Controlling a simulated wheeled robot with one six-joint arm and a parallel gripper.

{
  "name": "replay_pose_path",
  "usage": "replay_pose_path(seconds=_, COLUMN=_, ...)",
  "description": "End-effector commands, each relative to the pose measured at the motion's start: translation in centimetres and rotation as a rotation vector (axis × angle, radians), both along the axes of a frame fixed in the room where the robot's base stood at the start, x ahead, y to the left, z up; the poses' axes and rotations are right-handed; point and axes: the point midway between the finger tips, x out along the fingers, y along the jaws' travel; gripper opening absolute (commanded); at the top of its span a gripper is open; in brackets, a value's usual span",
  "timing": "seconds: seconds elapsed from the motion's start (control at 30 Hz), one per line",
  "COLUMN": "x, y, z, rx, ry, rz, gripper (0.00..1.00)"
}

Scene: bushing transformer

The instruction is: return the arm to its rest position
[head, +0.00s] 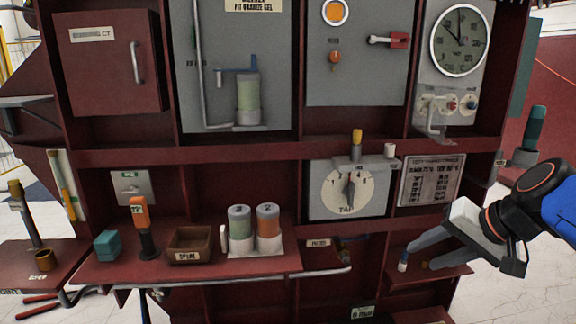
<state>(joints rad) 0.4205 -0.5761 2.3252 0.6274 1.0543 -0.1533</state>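My gripper (420,257) reaches in from the right edge, over the small red shelf (445,272) at the lower right of the cabinet. Its two grey fingers point left and stand apart, with nothing visible between them. A small white and blue piece (403,261) is close by the upper fingertip; I cannot tell whether they touch. My orange, black and blue arm runs off to the right.
The cabinet's wide lower shelf (110,272) holds a teal block (107,245), an orange-handled tool (140,214), an open box (188,257) and two canisters (240,229). A tap dial (347,191) is left of my gripper. Pale floor is open at right.

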Motion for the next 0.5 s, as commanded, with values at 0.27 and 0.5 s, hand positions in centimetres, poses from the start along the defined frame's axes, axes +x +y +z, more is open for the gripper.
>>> replay_pose_path(seconds=0.27, x=-4.9, y=1.8, z=-4.6, rx=-0.200, ry=0.069, rz=0.142, gripper=0.39)
replay_pose_path(seconds=0.5, x=-8.4, y=1.8, z=-7.9, rx=-0.378, ry=0.093, rz=0.255, gripper=0.39)
